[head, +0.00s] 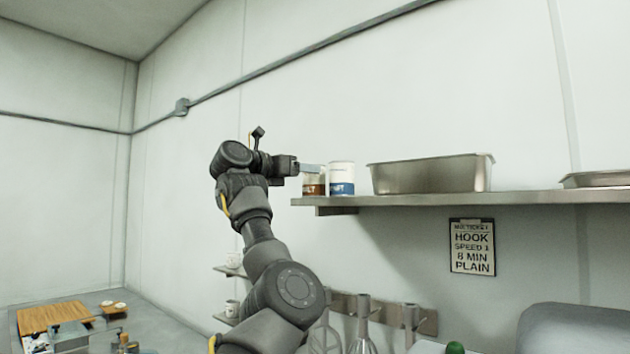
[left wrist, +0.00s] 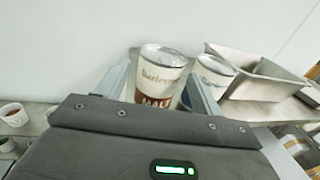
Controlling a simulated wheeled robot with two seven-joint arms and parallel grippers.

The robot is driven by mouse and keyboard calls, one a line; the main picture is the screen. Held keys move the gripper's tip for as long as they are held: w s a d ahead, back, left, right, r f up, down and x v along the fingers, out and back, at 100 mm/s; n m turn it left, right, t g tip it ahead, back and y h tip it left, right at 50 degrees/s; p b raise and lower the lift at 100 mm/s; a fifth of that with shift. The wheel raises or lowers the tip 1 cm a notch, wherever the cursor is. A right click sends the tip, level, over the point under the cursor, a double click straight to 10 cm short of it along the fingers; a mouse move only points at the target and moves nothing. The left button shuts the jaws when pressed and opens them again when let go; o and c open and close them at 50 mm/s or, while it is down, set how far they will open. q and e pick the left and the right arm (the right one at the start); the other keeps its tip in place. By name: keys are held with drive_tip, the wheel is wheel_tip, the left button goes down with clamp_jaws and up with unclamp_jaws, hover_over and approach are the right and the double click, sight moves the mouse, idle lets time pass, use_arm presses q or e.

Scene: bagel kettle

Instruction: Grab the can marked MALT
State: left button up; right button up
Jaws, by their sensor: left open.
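The MALT can (head: 313,188), white above with a brown band, stands at the left end of the wall shelf. In the left wrist view the can (left wrist: 160,75) sits between the two fingers of my left gripper (left wrist: 155,88), and the gripper body hides its lower part. In the head view my left gripper (head: 310,169) reaches in from the left, and a finger covers part of the can. The jaws are open, with one finger on each side of the can. I cannot tell whether either finger touches it. My right gripper is not in view.
A white can with a blue band (head: 341,179) stands close to the right of the MALT can. A metal pan (head: 428,175) is further right on the shelf (head: 470,199). Whisks (head: 362,330) hang below, and mugs (head: 232,260) sit on small lower shelves to the left.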

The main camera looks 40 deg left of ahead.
use_arm(q)
drive_tip(key=w+p, duration=0.3)
drive_tip(key=w, duration=0.1)
drive_tip(key=shift+w+d+r+p, duration=0.1)
drive_tip(key=shift+d+r+p, duration=0.15)
drive_tip(key=shift+d+p, duration=0.05)
drive_tip(key=shift+w+f, duration=0.2)
drive_tip(key=shift+w, duration=0.2)
drive_tip(key=shift+s, duration=0.1)
drive_tip(key=shift+s, duration=0.1)
drive_tip(key=shift+c, duration=0.2)
drive_tip(key=shift+r, duration=0.1)
drive_tip(key=c, duration=0.9)
drive_tip(key=shift+o, duration=0.2)
